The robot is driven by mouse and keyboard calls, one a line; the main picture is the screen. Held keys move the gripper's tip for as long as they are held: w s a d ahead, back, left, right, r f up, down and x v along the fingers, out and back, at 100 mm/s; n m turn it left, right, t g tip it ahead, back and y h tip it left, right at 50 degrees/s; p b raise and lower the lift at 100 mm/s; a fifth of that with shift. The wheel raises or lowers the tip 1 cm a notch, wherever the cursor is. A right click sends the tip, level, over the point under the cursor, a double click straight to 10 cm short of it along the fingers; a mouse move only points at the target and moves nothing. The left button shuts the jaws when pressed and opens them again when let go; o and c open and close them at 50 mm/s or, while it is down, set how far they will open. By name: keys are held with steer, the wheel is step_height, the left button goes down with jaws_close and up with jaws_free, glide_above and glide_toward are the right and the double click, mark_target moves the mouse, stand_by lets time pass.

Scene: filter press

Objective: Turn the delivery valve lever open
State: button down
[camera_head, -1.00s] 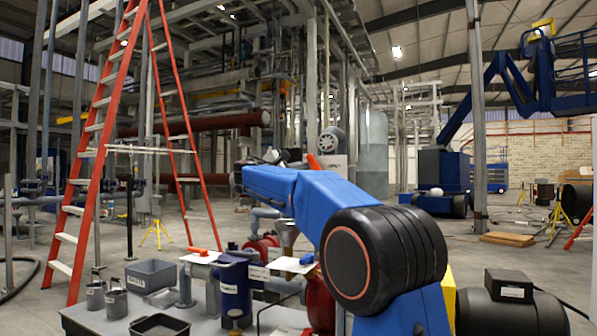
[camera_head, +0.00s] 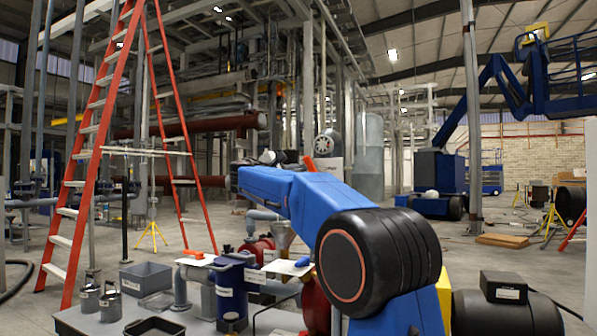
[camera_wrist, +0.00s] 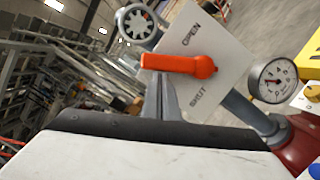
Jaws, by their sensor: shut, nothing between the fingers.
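In the wrist view an orange lever (camera_wrist: 180,64) sits on a white plate (camera_wrist: 228,42) marked OPEN and SHUT. The lever's handle points left in the picture, lying between the two words. My gripper (camera_wrist: 166,84) is shut, with its grey fingertips close to the lever's handle on the SHUT side. I cannot tell whether they touch. In the head view an orange lever (camera_head: 309,164) and a pale plate (camera_head: 330,165) show just behind my blue arm. My fingertips are not clear there.
A pressure gauge (camera_wrist: 270,80) and a round metal wheel (camera_wrist: 137,25) flank the plate. In the head view a second orange lever (camera_head: 196,254) lies left, near a blue cylinder (camera_head: 230,296). A red ladder (camera_head: 84,170) stands at left.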

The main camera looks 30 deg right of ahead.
mark_target(309, 162)
steer(key=shift+d+r, duration=0.1)
steer(key=shift+r, duration=0.1)
steer(key=m, duration=0.1)
steer(key=s+r+m, duration=0.1)
steer(key=d+m, duration=0.1)
steer(key=m, duration=0.1)
steer(key=shift+s+r+g+y, duration=0.25)
steer(key=shift+g+y, duration=0.05)
steer(key=shift+g, duration=0.1)
steer(key=shift+s+d+r, duration=0.25)
steer(key=shift+s, duration=0.05)
stand_by(0.4)
